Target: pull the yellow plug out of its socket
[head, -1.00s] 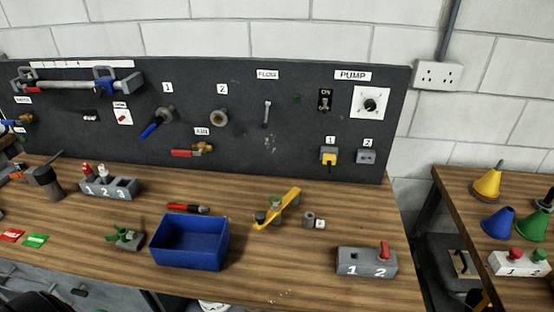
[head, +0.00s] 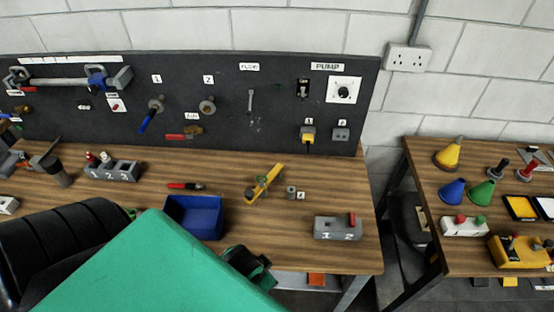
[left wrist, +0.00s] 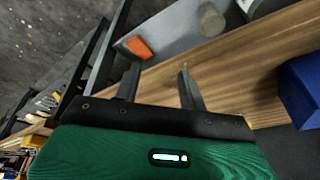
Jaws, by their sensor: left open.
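The yellow plug (head: 308,136) sits in the grey socket labelled 1 on the dark panel, under the PUMP label, with a dark cord hanging below it. A second grey socket (head: 341,134), labelled 2, is beside it on the right and looks empty. In the left wrist view my left gripper (left wrist: 158,82) is open and empty, over the table's front edge. In the head view my green and black left arm fills the lower left, well in front of and below the plug. My right gripper is not in view.
A blue bin (head: 195,217) stands on the workbench and shows at the right of the left wrist view (left wrist: 303,85). A yellow-handled tool (head: 264,184) and a grey block marked 1 2 (head: 338,228) lie between bench front and panel. A side table with cones stands right.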

